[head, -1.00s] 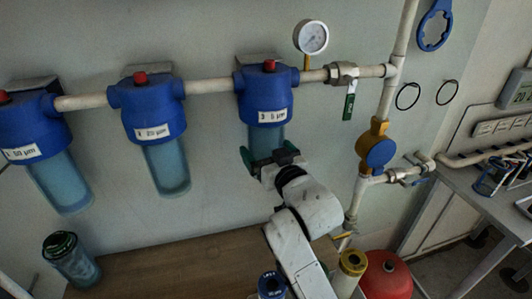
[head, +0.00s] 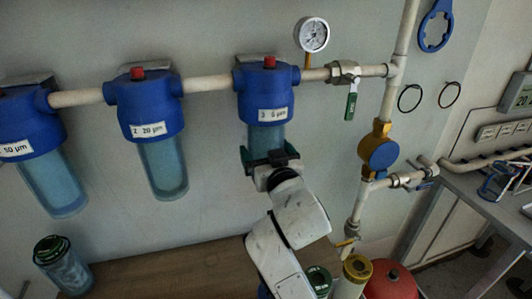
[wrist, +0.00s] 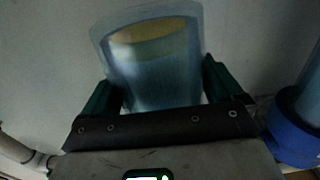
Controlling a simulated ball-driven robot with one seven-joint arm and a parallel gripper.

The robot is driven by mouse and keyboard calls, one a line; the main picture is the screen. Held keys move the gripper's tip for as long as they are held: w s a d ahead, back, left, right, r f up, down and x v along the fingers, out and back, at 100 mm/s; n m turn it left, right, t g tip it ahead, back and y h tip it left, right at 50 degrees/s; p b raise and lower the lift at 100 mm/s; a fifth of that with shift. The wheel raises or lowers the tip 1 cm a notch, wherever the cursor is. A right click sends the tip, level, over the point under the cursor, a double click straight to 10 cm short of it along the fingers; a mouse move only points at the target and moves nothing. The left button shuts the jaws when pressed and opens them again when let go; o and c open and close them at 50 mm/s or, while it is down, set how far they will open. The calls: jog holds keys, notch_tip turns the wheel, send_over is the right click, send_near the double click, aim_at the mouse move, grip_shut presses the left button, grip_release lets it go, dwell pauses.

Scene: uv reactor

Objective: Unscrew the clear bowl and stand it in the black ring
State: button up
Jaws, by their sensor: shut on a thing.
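The clear bowl (head: 267,136) hangs under the blue filter head (head: 265,95) labelled 3, 5 µm, at the right of the row. It is bluish and see-through. My gripper (head: 270,160) is shut on it below the head, with dark green fingers on either side. In the wrist view the bowl (wrist: 150,65) stands between the two fingers (wrist: 160,92), with a yellowish disc inside its far end. Its joint with the head is hidden in the wrist view. Two thin black rings hang on the wall, left (head: 409,97) and right (head: 449,94); I cannot tell if either is the task's ring.
Two more filters with bowls hang at left, the middle (head: 164,170) and far left (head: 48,185). A dark-topped clear container (head: 63,264) stands on the wooden bench (head: 150,270). A gold-topped cylinder (head: 352,275) and a red vessel (head: 390,280) are at lower right. A pressure gauge (head: 313,34) is above.

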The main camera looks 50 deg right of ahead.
jog(key=shift+f+m+g+h+b, duration=0.25)
jog(key=shift+m+g+h+b, duration=1.1)
jog(key=shift+b, duration=0.75)
jog(key=shift+r+m+g+h+b, duration=0.1)
jog(key=shift+m+g+h+b, duration=0.3)
jog(key=shift+h, duration=0.25)
jog(key=shift+m+g+h+b, duration=0.25)
jog(key=shift+g+h+b, duration=0.1)
jog(key=shift+b, duration=0.3)
jog(key=shift+m+g+h+b, duration=0.95)
jog(key=shift+m+g+b, duration=0.4)
jog(key=shift+g, duration=0.35)
jog(key=o, duration=1.1)
jog(key=shift+o, duration=0.2)
